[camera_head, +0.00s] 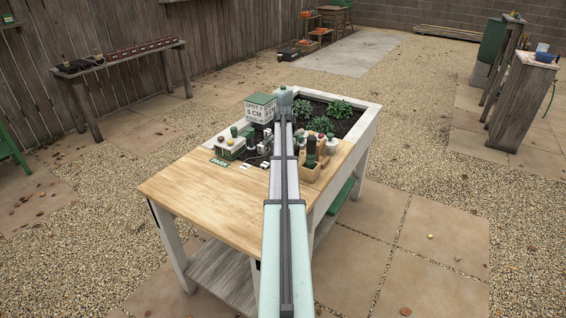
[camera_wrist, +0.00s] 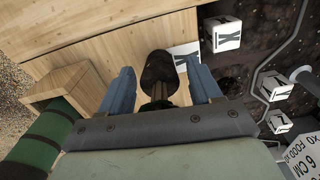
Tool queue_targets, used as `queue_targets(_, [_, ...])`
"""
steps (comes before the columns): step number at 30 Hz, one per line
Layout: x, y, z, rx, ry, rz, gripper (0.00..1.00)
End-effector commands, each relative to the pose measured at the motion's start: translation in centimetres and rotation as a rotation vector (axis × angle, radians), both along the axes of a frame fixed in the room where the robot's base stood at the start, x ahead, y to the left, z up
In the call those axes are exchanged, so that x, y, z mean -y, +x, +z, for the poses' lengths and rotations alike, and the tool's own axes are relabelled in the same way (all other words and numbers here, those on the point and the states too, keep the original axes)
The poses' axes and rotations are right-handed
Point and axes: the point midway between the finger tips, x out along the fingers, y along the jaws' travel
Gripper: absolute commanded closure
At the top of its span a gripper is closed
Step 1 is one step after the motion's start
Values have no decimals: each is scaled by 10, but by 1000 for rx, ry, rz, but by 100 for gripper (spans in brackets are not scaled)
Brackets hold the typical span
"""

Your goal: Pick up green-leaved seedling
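In the wrist view my gripper (camera_wrist: 158,82) is open. Its two blue-grey fingers stand apart, one on each side of a dark, soil-coloured plug (camera_wrist: 158,68) with a thin brownish piece on the near side. Gaps show between the plug and both fingers. I cannot tell whether this plug belongs to the green-leaved seedling; no leaves show on it. In the head view my arm stretches over the table and hides the fingers. Leafy green plants (camera_head: 338,109) grow in the dark soil bed at the table's far end.
A wooden box (camera_wrist: 62,84) and a dark green banded cylinder (camera_wrist: 42,140) are close on the left in the wrist view. White cubes marked X (camera_wrist: 222,34) lie to the right. A lettered white box (camera_head: 260,108) stands beside my arm. The wooden tabletop (camera_head: 205,205) is clear in front.

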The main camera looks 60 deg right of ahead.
Motion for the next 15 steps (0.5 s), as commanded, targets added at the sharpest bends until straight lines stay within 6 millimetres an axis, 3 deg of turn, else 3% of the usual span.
queue_targets(12, [0,0,0,0,0,0,76])
queue_targets(15, [0,0,0,0,0,0,77])
